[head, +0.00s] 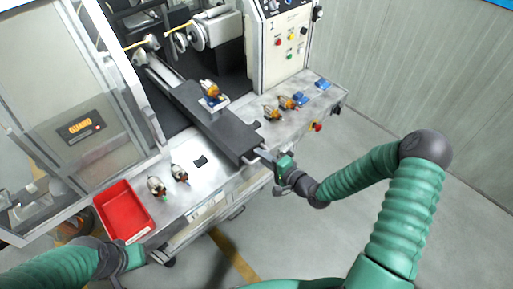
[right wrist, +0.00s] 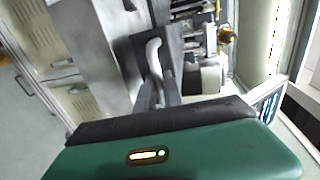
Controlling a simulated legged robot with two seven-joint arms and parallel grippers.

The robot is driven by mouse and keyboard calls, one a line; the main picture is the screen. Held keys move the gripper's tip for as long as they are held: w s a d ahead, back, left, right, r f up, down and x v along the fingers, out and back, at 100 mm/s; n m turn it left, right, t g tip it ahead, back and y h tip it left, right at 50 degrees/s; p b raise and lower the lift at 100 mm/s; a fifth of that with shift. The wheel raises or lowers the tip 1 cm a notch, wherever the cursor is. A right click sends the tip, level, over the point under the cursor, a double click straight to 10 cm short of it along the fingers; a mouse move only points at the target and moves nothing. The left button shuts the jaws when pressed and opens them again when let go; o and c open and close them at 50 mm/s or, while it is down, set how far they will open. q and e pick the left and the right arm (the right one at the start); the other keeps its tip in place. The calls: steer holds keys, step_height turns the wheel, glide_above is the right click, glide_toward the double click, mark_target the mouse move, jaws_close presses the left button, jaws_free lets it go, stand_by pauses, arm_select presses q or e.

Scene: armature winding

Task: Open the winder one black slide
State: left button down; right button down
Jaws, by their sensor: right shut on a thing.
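The black slide (head: 232,138) of the winder reaches out from the machine over the metal table, its front end near the table's front edge. A light metal handle (head: 256,163) is at that front end. My right gripper (head: 270,158) is at the handle and shut on it. In the right wrist view the pale handle (right wrist: 154,55) stands between my dark fingers (right wrist: 158,92).
A red tray (head: 103,199) stands at the table's left. Armatures stand on the table left of the slide (head: 157,187) and right of it (head: 272,111). Blue pieces (head: 323,84) lie farther right. A clear guard door (head: 80,125) is at left, a control panel (head: 279,50) behind.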

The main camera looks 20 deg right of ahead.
arm_select(q)
steer(key=shift+a+r, duration=0.1)
steer(key=shift+r, duration=0.05)
arm_select(e)
steer(key=shift+s+d+f, duration=0.15)
steer(key=shift+s, duration=0.65)
steer(key=shift+s+d+f, duration=0.1)
steer(key=shift+s, duration=0.7)
steer(key=c, duration=1.6)
jaws_free()
steer(key=shift+w, duration=0.1)
steer(key=shift+o, duration=0.6)
steer(key=shift+w, duration=0.1)
arm_select(q)
steer(key=shift+w+a, duration=0.2)
steer(key=shift+a, duration=0.2)
arm_select(e)
steer(key=shift+a+r, duration=0.1)
steer(key=shift+r, duration=0.05)
